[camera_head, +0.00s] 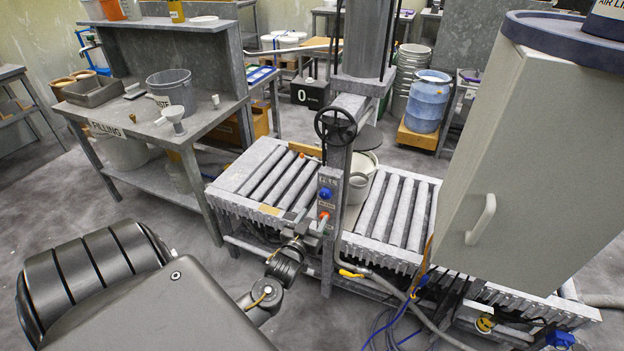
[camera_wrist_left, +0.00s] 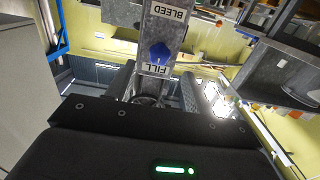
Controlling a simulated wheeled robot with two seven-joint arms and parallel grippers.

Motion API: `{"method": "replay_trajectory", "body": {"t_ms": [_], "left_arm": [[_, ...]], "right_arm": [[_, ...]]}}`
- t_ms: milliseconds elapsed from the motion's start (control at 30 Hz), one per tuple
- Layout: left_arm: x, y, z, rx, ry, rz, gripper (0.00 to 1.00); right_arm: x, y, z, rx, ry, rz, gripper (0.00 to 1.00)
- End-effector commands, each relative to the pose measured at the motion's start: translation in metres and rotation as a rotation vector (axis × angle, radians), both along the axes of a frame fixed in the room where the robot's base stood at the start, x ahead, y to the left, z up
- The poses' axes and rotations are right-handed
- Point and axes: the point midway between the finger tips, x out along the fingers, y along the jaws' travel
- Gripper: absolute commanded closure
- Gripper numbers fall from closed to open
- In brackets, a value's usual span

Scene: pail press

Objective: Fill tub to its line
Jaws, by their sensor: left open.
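A pale tub (camera_head: 368,166) stands on the roller conveyor behind the press column, partly hidden by it. Its fill level and line cannot be made out. A control box (camera_head: 328,196) on the column bears a FILL label, a blue knob (camera_head: 325,193) and an orange-red control below it. My left gripper (camera_head: 312,227) is open at the lower part of this box, close to the orange-red control; contact cannot be told. In the left wrist view, the FILL / BLEED plate (camera_wrist_left: 165,25) and blue knob (camera_wrist_left: 160,52) appear upside down beyond the jaws. My right gripper is out of view.
The roller conveyor (camera_head: 262,178) runs left and right of the column. A black handwheel (camera_head: 335,126) sits above the box. A filling bench (camera_head: 135,120) with a grey bucket and funnel stands left. A large grey cabinet (camera_head: 540,150) blocks the right. Hoses lie on the floor.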

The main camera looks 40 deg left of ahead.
Motion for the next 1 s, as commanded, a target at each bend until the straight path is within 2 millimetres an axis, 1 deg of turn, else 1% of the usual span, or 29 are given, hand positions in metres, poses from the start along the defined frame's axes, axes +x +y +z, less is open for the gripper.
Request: {"method": "replay_trajectory", "body": {"t_ms": [33,100,267,367,467,667,933,967,1000], "left_arm": [[0.001,0.001,0.006,0.000,-0.016,0.002,0.47],[0.001,0.002,0.009,0.000,-0.024,0.004,0.47],[0.004,0.003,0.009,0.000,-0.025,0.004,0.47],[0.010,0.005,0.008,0.000,-0.024,0.004,0.47],[0.020,0.009,0.007,0.002,-0.026,0.004,0.47],[0.048,0.018,0.005,0.002,-0.025,0.004,0.47],[0.086,0.032,0.004,0.002,-0.024,0.004,0.47],[0.088,0.032,0.006,0.002,-0.023,0.004,0.49],[0.086,0.032,0.009,0.001,-0.021,0.004,0.54]], "right_arm": [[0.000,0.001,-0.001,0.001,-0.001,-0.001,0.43],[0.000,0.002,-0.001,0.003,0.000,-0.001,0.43],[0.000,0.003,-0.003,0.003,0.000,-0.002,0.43],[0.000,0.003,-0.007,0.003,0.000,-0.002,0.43],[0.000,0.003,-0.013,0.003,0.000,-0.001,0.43],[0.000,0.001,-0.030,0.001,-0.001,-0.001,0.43],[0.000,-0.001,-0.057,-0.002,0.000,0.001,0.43],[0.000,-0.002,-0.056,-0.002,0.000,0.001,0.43],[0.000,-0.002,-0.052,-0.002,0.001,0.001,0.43]]}}
